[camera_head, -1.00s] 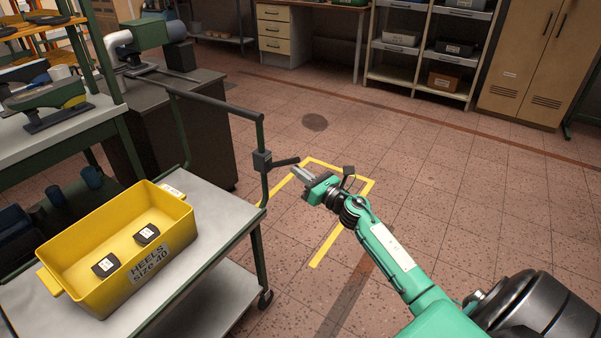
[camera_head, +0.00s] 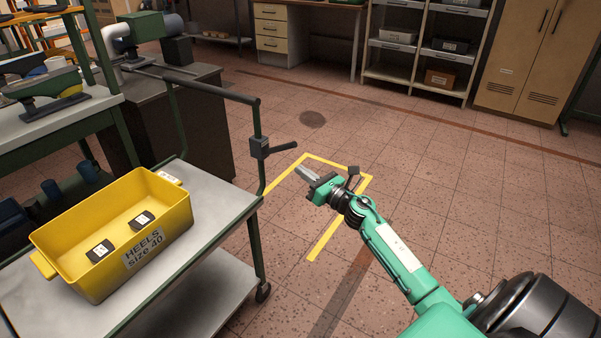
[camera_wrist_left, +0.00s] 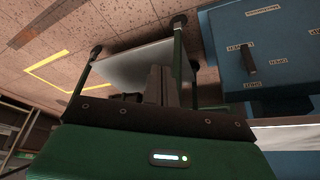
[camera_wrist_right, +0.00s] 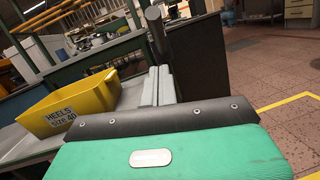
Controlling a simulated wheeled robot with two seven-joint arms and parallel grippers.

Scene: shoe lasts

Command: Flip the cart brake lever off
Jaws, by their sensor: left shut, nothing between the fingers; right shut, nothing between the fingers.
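The cart (camera_head: 215,205) stands at left with a grey top and a dark green push handle (camera_head: 210,88). The brake lever (camera_head: 281,147) is a short black bar on a block on the handle's near post. My right gripper (camera_head: 300,170) is shut and empty, just below and right of the lever's tip, with a visible gap in the head view. In the right wrist view its fingers (camera_wrist_right: 158,86) are together below a dark upright bar, perhaps the lever. My left gripper (camera_wrist_left: 164,85) is shut and empty, seen only in its wrist view.
A yellow bin (camera_head: 75,235) labelled "HEELS size 40" sits on the cart with two dark pieces inside. Yellow floor tape (camera_head: 335,163) marks a bay right of the cart. A workbench (camera_head: 60,125) is behind it. The floor at right is open. A blue box (camera_wrist_left: 258,50) shows in the left wrist view.

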